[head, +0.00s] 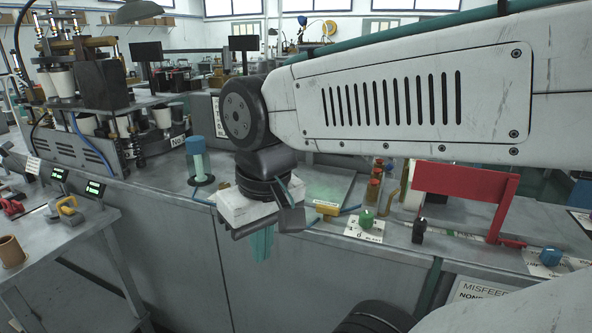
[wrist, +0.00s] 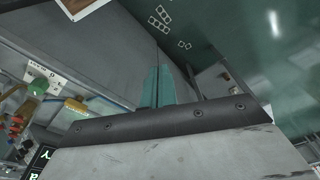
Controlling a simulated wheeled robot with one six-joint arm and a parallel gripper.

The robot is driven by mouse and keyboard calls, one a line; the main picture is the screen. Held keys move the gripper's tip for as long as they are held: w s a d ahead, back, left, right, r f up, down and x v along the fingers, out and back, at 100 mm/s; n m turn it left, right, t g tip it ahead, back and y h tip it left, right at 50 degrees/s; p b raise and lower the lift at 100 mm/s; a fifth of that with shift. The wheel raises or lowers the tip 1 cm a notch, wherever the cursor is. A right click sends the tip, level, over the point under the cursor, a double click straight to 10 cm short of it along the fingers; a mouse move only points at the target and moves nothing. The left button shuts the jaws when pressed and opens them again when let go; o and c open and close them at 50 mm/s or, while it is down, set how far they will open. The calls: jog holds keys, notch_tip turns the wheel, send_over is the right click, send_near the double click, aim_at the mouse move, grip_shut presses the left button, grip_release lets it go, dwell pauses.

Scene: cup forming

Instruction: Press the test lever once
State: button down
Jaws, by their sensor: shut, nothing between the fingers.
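My gripper (head: 262,243) hangs below my wrist in front of the workbench's front panel, its teal fingers pointing down. In the wrist view the fingers (wrist: 157,87) are together with nothing between them. I cannot tell for sure which control is the test lever. A small black upright control (head: 419,231) stands on the bench ledge to the right of my gripper. Left of it are a green knob (head: 366,219) on a white numbered plate and a yellow block (head: 327,208). The yellow block also shows in the wrist view (wrist: 75,105). My gripper touches none of these.
A red bracket (head: 465,182) stands above the ledge at right, with a blue knob (head: 550,257) beyond it. A side table (head: 85,232) with padlocks and a brown cup (head: 11,252) is at left.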

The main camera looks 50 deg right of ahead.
jog(key=w+d+r+m, duration=0.8)
jog(key=w+d+m, duration=0.25)
jog(key=m, duration=0.45)
jog(key=w+d+r+m, duration=0.1)
jog(key=d+m, duration=0.6)
jog(key=d, duration=0.1)
jog(key=w+d+r+m, duration=0.2)
jog(key=d+m, duration=0.6)
jog(key=shift+d+r+t+y, duration=0.2)
jog(key=shift+r+t+y, duration=0.1)
jog(key=shift+y, duration=0.1)
jog(key=w+f, duration=0.1)
jog(key=f, duration=0.8)
jog(key=w+a+f, duration=0.1)
jog(key=f, duration=0.4)
jog(key=shift+w, duration=0.3)
